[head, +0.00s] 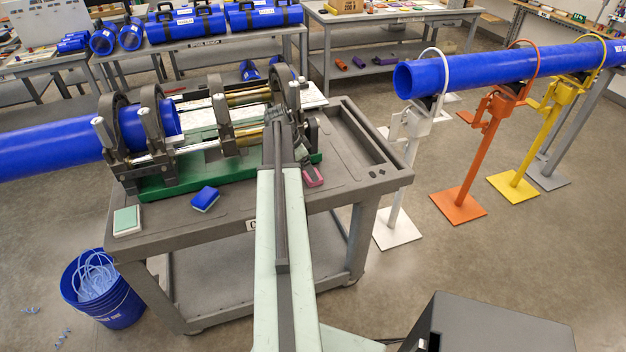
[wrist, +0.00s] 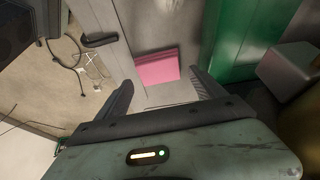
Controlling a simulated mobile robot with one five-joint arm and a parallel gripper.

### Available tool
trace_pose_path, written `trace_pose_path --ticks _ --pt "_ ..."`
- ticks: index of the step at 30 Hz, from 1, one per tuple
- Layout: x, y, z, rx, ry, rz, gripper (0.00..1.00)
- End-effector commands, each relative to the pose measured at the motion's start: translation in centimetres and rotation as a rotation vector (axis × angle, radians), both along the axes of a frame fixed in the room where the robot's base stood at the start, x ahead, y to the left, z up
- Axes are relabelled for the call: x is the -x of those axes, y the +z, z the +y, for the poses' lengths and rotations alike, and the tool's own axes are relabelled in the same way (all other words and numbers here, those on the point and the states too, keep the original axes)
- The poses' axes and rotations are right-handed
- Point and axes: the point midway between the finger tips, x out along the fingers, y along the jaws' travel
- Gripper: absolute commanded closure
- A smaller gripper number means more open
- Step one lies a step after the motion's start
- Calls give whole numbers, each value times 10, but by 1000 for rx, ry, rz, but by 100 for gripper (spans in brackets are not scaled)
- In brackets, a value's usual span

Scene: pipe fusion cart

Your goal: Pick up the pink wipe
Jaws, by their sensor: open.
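The pink wipe (wrist: 157,67) lies flat on the grey cart top, ahead of and between my fingertips in the wrist view. In the head view the pink wipe (head: 313,177) shows just right of my arm, partly hidden. My gripper (wrist: 160,82) is open, with one dark finger on each side of the view and nothing between them. The wipe looks slightly beyond the fingertips and apart from them. In the head view my arm covers much of this area, and the fingertips are hard to make out.
The green base (wrist: 234,40) of the pipe fusion machine stands close to the right finger. A blue pad (head: 205,198) and a pale green pad (head: 127,220) lie on the cart (head: 185,235). Pipe stands (head: 462,185) stand right of the cart. A blue bucket (head: 103,300) stands left.

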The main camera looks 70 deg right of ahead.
Motion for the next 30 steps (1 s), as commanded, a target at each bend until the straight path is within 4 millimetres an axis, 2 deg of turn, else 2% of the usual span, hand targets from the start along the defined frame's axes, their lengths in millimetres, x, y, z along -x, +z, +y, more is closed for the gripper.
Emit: trace_pose_path --ticks 1,3,6,11,12,17,18,26,30 --pt "3 -21 -3 0 -1 0 21" --pt "6 -32 -6 0 -1 0 21" --pt "9 -36 -9 0 -1 0 21" --pt "10 -32 -9 0 -1 0 21" --pt "9 -32 -9 0 -1 0 24" --pt "10 -32 -9 0 -1 0 68" --pt "10 -32 -9 0 -1 0 70" --pt "9 -30 -9 0 -1 0 71" --pt "8 -18 -8 0 2 0 71"
